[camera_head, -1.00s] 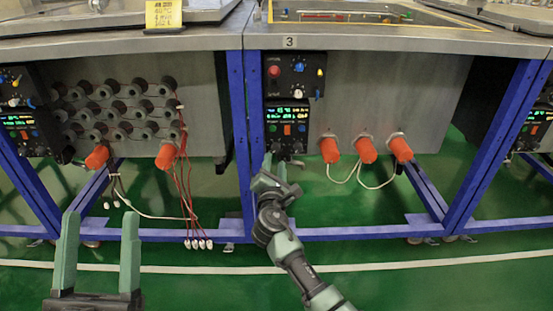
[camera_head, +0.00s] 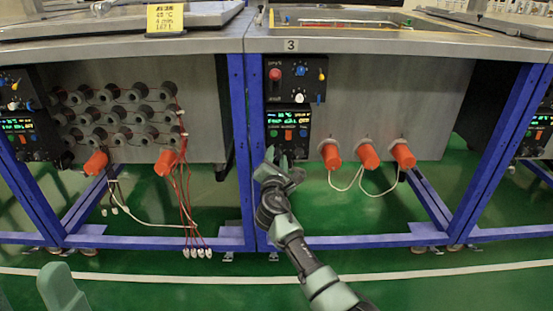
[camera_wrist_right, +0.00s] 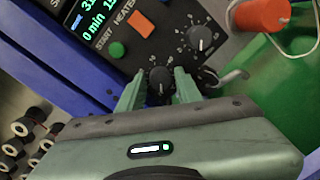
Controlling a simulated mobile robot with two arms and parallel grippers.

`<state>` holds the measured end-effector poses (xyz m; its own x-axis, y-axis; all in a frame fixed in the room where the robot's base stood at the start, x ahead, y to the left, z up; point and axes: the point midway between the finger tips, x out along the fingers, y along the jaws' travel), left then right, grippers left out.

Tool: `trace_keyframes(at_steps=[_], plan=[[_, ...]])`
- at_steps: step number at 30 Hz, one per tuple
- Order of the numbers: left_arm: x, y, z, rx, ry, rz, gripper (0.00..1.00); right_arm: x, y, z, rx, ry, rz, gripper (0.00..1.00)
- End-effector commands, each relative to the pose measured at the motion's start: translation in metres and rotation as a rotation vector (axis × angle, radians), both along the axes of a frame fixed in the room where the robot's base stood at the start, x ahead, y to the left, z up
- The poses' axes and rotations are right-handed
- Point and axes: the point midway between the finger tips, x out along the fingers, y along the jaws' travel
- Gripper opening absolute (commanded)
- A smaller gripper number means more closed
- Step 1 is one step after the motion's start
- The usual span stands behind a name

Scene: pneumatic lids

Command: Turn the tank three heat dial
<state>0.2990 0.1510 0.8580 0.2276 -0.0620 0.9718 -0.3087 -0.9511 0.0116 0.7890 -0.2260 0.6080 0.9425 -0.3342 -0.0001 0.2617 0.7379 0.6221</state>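Tank three's lower control box (camera_head: 289,128) has a lit display and hangs at the left of the tank front, below the "3" plate (camera_head: 291,45). My right gripper (camera_head: 278,160) is at the box's lower edge. In the right wrist view my right gripper (camera_wrist_right: 160,75) is open, its fingers either side of a black dial (camera_wrist_right: 160,78); contact is unclear. A second black dial (camera_wrist_right: 200,38) with a scale sits up and right, clear of the fingers. Which dial is for heat is not readable. One finger of my left gripper (camera_head: 62,288) shows at the bottom left.
A green button (camera_wrist_right: 117,49) and an orange switch (camera_wrist_right: 140,23) are near the dials. Orange fittings (camera_head: 366,156) with white cables stick out to the right. A blue frame post (camera_head: 239,130) stands close left. The floor in front is clear.

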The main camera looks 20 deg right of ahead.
Motion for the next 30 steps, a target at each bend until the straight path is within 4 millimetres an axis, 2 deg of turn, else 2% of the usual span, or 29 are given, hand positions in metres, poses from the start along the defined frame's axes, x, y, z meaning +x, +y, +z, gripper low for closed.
trace_keyframes(at_steps=[1,3,4,17,30], plan=[[0.0001,0.0000,0.0000,0.000,0.000,0.000,0.67,-0.0001,0.0001,-0.0001,0.000,0.000,0.000,0.26],[0.0002,-0.0001,0.0000,0.000,0.001,0.000,0.67,-0.0002,0.0001,-0.0001,0.000,0.000,0.000,0.06],[0.0002,-0.0001,0.0000,0.000,0.001,0.000,0.67,-0.0002,0.0001,-0.0001,0.000,0.000,0.000,0.00],[-0.0039,0.0011,-0.0011,-0.006,-0.017,-0.001,0.67,-0.0004,0.0003,-0.0009,0.067,-0.018,0.000,0.00],[-0.0066,0.0015,-0.0083,-0.011,-0.030,-0.003,0.67,-0.0007,0.0000,-0.0016,0.408,-0.116,0.000,0.00]])
